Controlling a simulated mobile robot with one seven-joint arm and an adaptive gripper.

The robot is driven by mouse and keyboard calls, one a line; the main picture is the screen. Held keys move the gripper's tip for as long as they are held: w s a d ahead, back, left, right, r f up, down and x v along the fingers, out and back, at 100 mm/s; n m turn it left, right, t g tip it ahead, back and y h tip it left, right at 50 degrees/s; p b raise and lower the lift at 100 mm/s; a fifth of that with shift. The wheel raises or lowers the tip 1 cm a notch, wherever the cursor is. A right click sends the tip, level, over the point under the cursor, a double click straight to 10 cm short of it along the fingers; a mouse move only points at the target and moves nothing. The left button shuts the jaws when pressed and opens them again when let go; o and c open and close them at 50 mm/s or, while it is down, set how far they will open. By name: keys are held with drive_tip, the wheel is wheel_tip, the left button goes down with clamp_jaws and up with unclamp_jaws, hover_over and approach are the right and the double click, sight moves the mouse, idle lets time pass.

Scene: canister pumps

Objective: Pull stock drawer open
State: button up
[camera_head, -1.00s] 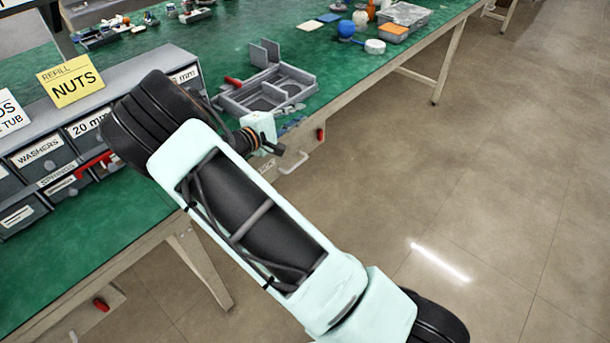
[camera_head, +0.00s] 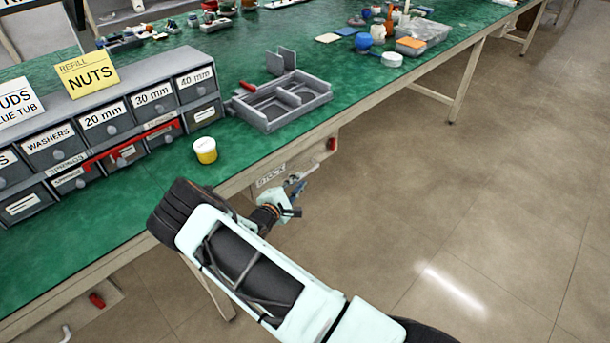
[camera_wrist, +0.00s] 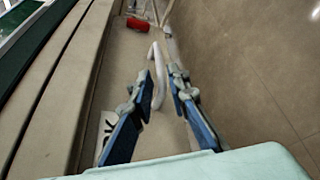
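The stock drawer (camera_head: 312,160) is under the front edge of the green bench, with a STOCK label (camera_head: 270,176) on its front. It looks shut. Its pale bar handle (camera_wrist: 159,76) shows in the wrist view, between and just beyond my fingertips. In the head view the handle is hidden or hard to make out behind my gripper (camera_head: 298,189). My gripper also shows in the wrist view (camera_wrist: 161,77), its two blue fingers apart on either side of the handle. I cannot tell whether they touch it. The label is partly covered by the left finger in the wrist view.
A red part (camera_wrist: 137,24) sits on the front beyond the handle. The bench top (camera_head: 180,230) overhangs above, carrying a grey divided tray (camera_head: 285,118), a yellow jar (camera_head: 205,150) and a labelled drawer cabinet (camera_head: 105,118). The floor (camera_head: 480,200) to the right is clear.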

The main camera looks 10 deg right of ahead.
sight(304, 176)
drive_tip(key=x, duration=0.6)
drive_tip(key=shift+b, duration=0.35)
drive_tip(key=shift+c, duration=0.5)
clamp_jaws()
